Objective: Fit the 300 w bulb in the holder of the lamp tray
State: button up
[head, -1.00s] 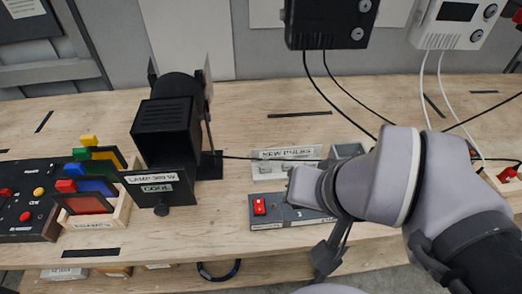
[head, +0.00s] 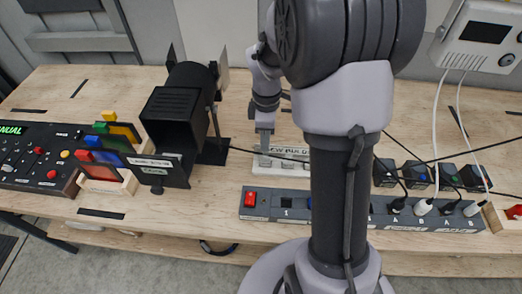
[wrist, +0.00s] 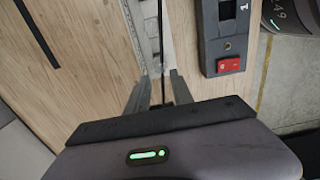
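My gripper (head: 265,145) points down at the left end of the pale rack labelled NEW BULBS (head: 297,152). In the wrist view, the two fingers of my gripper (wrist: 158,80) stand apart, with part of the rack (wrist: 146,25) and a dark cable beyond the gap. I see nothing held between them. The black lamp (head: 178,118) stands to the left, with a labelled plate (head: 152,162) low at its front; the label reads 300 W. I cannot make out a bulb or the holder in any view. My arm hides the right part of the rack.
A grey power strip (head: 270,205) with a red switch (head: 249,198) lies along the front edge. Coloured filters (head: 110,150) and a control desk (head: 38,158) stand at the left. Black blocks (head: 418,176) and plugged cables are at the right. A cable crosses behind my gripper.

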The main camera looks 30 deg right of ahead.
aim_at(265, 156)
notch_tip(265, 156, down, 9)
jog(key=shift+r+b, duration=0.15)
jog(key=shift+b, duration=1.05)
grip_shut()
jog(key=shift+c, duration=1.9)
grip_release()
grip_shut()
jog(key=shift+r+p, duration=1.8)
jog(key=shift+r, duration=0.25)
